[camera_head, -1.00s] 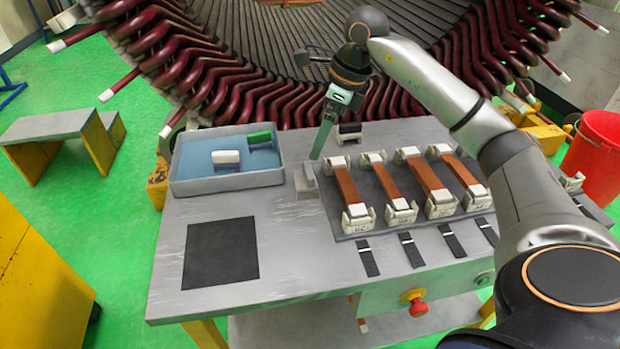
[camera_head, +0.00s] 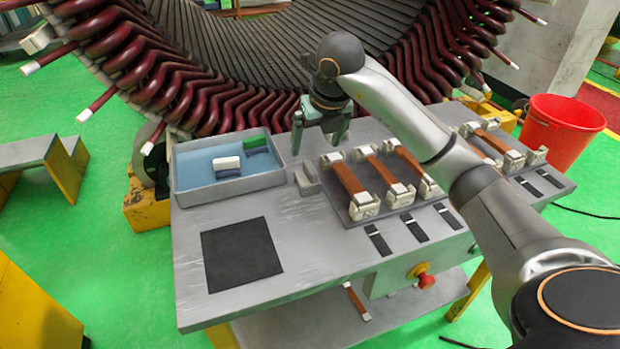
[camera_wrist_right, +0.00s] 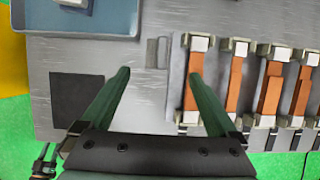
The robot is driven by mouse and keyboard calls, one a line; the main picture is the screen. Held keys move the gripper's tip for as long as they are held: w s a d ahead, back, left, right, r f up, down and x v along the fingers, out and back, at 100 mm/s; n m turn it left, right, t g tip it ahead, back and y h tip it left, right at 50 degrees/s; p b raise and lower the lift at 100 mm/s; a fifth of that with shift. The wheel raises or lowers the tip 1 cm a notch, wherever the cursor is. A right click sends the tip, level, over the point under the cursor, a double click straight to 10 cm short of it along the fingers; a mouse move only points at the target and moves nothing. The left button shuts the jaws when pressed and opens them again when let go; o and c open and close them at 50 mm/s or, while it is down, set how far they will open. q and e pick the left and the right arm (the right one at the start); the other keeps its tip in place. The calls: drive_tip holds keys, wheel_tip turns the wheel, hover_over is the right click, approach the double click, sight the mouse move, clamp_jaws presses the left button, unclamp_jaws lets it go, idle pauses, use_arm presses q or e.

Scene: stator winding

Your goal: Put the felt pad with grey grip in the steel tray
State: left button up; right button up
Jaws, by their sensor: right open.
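The steel tray (camera_head: 232,189) stands at the table's back left; its corner also shows in the wrist view (camera_wrist_right: 95,33). In it lie a pad with a white grip (camera_head: 227,163) and one with a green grip (camera_head: 257,142). My right gripper (camera_head: 316,146) is open and empty, pointing down above the table right of the tray. Its two green fingers are wide apart in the wrist view (camera_wrist_right: 160,76). I cannot make out a pad with a grey grip now; a small dark block seen earlier at the table's back edge is hidden behind my right gripper.
A small grey metal block (camera_head: 306,180) stands between the tray and a dark plate with several copper bars in white clamps (camera_head: 365,207). A black square mat (camera_head: 241,254) lies front left. The large stator (camera_head: 200,80) rises behind the table.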

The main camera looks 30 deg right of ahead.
sight(307, 168)
drive_tip(key=x, duration=0.6)
drive_tip(key=shift+a+p+x, duration=0.15)
drive_tip(key=shift+p+x, duration=0.05)
drive_tip(key=shift+x, duration=1.3)
drive_tip(key=shift+a+p+x, duration=0.15)
drive_tip(key=shift+p+x, duration=0.05)
drive_tip(key=shift+x, duration=1.3)
drive_tip(key=shift+c, duration=0.2)
drive_tip(key=shift+r, duration=0.1)
clamp_jaws()
